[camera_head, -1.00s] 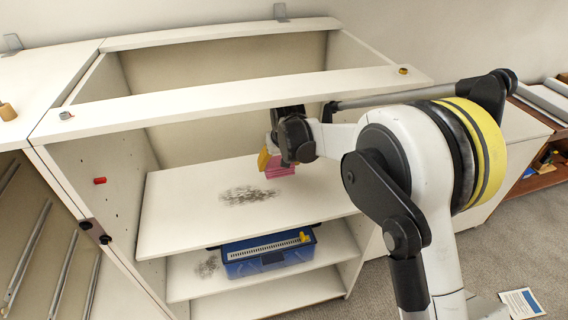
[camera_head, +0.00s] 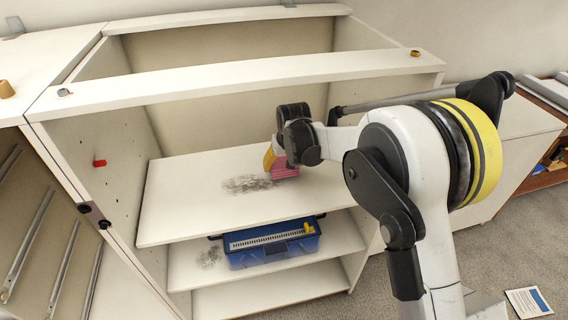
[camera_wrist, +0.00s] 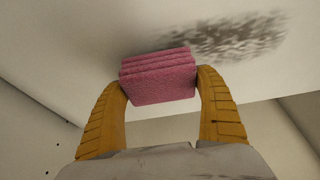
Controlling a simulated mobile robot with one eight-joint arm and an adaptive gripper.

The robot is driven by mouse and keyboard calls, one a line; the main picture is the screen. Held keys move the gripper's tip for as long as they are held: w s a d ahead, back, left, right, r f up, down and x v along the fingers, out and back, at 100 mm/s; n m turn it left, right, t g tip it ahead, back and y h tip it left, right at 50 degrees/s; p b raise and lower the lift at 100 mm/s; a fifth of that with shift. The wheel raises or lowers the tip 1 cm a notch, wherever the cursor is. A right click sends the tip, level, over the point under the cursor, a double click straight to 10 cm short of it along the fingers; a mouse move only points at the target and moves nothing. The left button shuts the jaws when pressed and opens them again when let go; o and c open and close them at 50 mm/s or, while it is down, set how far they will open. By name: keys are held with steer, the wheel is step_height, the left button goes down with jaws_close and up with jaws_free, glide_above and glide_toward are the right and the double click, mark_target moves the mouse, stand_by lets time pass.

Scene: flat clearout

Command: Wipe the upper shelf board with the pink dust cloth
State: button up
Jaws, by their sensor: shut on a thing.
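The upper shelf board (camera_head: 190,197) is a pale board inside the open cabinet, with a dark dust smudge (camera_head: 243,185) around its middle. My gripper (camera_head: 275,163) is at the right part of the board, just right of the smudge. Its yellow fingers are shut on the folded pink dust cloth (camera_head: 284,171). In the wrist view the cloth (camera_wrist: 158,82) sits between both fingertips, with the smudge (camera_wrist: 225,38) beyond it to the upper right. The cloth is at or very close to the board; I cannot tell whether it touches.
A blue crate (camera_head: 275,258) stands on the lower shelf board (camera_head: 190,268), beside another smudge (camera_head: 209,257). The cabinet's front top rail (camera_head: 240,78) runs above my gripper. A red peg (camera_head: 99,163) sticks out of the left side wall. The left of the upper board is clear.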

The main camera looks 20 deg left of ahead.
mark_target(274, 166)
steer(key=shift+f, duration=1.05)
steer(key=shift+s+a+r, duration=0.1)
steer(key=shift+s+a, duration=0.35)
steer(key=shift+a, duration=0.3)
steer(key=shift+s+a+r, duration=0.1)
steer(key=shift+s+a, duration=0.35)
steer(key=shift+a, duration=0.3)
steer(key=shift+s+a+f, duration=0.1)
steer(key=shift+s+a, duration=0.85)
steer(key=shift+a, duration=0.5)
steer(key=shift+s+a+f, duration=0.1)
steer(key=shift+s+a, duration=0.8)
steer(key=shift+a, duration=0.6)
steer(key=shift+s+a+f, duration=0.1)
steer(key=shift+s+a, duration=0.85)
steer(key=shift+a, duration=0.5)
steer(key=shift+s+a+r, duration=0.1)
steer(key=shift+s+a, duration=0.45)
steer(key=shift+a, duration=0.45)
steer(key=shift+s+a+f, duration=0.1)
steer(key=shift+s+a, duration=0.5)
steer(key=shift+a, duration=0.35)
steer(key=shift+s+a+r, duration=0.1)
steer(key=shift+s+a, duration=0.45)
steer(key=shift+a, duration=0.45)
steer(key=shift+d, duration=0.1)
